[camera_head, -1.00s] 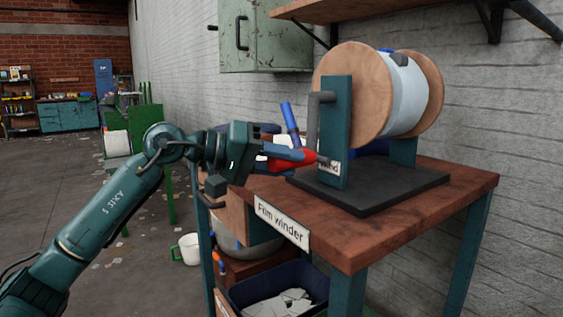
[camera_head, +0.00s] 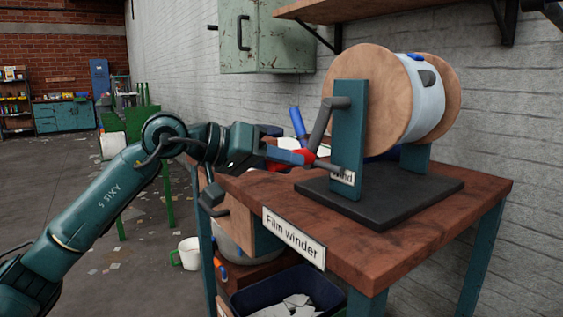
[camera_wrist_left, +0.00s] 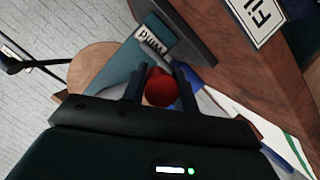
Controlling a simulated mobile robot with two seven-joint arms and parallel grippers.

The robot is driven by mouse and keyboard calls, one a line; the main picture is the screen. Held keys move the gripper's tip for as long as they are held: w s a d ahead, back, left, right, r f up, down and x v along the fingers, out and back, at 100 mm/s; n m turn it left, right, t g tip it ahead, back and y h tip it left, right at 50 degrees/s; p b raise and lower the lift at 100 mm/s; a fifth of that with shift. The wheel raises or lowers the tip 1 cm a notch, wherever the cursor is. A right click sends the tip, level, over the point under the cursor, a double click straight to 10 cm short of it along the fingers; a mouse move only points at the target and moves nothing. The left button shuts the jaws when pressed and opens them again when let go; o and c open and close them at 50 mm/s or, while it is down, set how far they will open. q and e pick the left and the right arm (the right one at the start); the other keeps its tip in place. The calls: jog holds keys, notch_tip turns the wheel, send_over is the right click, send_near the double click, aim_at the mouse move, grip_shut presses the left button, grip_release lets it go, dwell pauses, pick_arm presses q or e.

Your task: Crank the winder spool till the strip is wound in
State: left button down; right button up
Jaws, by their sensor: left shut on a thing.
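The winder spool has two round wooden flanges (camera_head: 373,95) with a pale blue-white wound drum (camera_head: 424,95) between them. It sits on teal posts (camera_head: 347,140) over a dark base plate (camera_head: 385,200). A grey crank arm (camera_head: 322,122) runs from the axle down and left, tilted, to a red handle (camera_head: 303,158). My left gripper (camera_head: 306,160) is shut on the red handle. In the left wrist view the round red handle end (camera_wrist_left: 160,88) sits between both fingers. A dark grey patch (camera_head: 427,78) shows on the drum. My right gripper is not in view.
The winder stands on a brown wooden table (camera_head: 400,238) labelled "Film winder" (camera_head: 293,238). A blue-capped object (camera_head: 298,123) stands behind the handle. A dark bin (camera_head: 250,300) of scraps is below. A green cabinet (camera_head: 266,35) and a shelf hang above.

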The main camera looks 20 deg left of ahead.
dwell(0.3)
pick_arm(q)
jog(key=c, duration=1.1)
grip_release()
jog(key=shift+s+a+r, duration=0.15)
jog(key=shift+s+a, duration=0.1)
jog(key=shift+a, duration=0.2)
jog(key=b+v, duration=0.1)
jog(key=v, duration=1.1)
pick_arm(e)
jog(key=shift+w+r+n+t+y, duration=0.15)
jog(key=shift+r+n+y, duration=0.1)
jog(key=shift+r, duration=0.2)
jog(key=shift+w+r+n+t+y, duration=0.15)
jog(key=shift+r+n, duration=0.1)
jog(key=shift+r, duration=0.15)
pick_arm(q)
jog(key=shift+s, duration=0.15)
